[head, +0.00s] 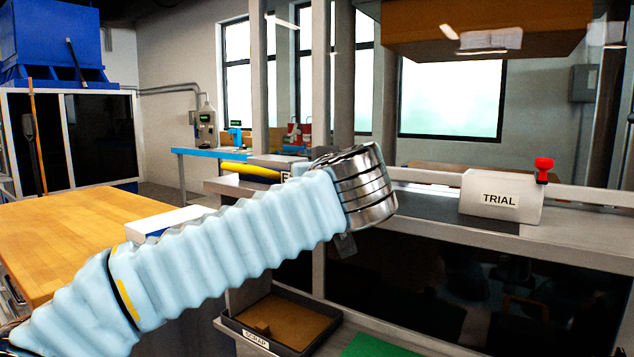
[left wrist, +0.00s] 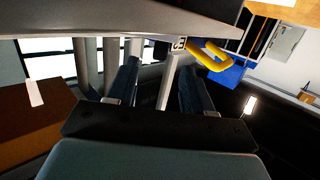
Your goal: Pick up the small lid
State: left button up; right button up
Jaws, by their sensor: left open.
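I cannot make out a small lid in either view. My left arm, in a pale blue ribbed sleeve, comes in from the left in the head view and ends in a metal-ringed wrist in front of the bench; its gripper is mostly hidden there. In the left wrist view my left gripper (left wrist: 158,76) has its two dark fingers wide apart with nothing held between them. Its fingers are beside the underside of a grey surface (left wrist: 110,22). My right gripper is not in view.
A white TRIAL block (head: 483,198) with a red knob (head: 543,168) stands on the grey bench (head: 435,224). A SCRAP tray (head: 305,347) sits below. A wooden table (head: 50,240) is at left. A yellow bar (head: 250,170) lies behind my arm; a yellow loop (left wrist: 211,55) shows in the wrist view.

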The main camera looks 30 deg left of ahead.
pick_arm(q)
jog(key=p+x, duration=0.2)
jog(key=x, duration=0.3)
jog(key=shift+w, duration=0.15)
jog(key=shift+w+a+f, duration=0.15)
jog(key=shift+a+f, duration=0.05)
jog(key=shift+a, duration=0.05)
grip_shut()
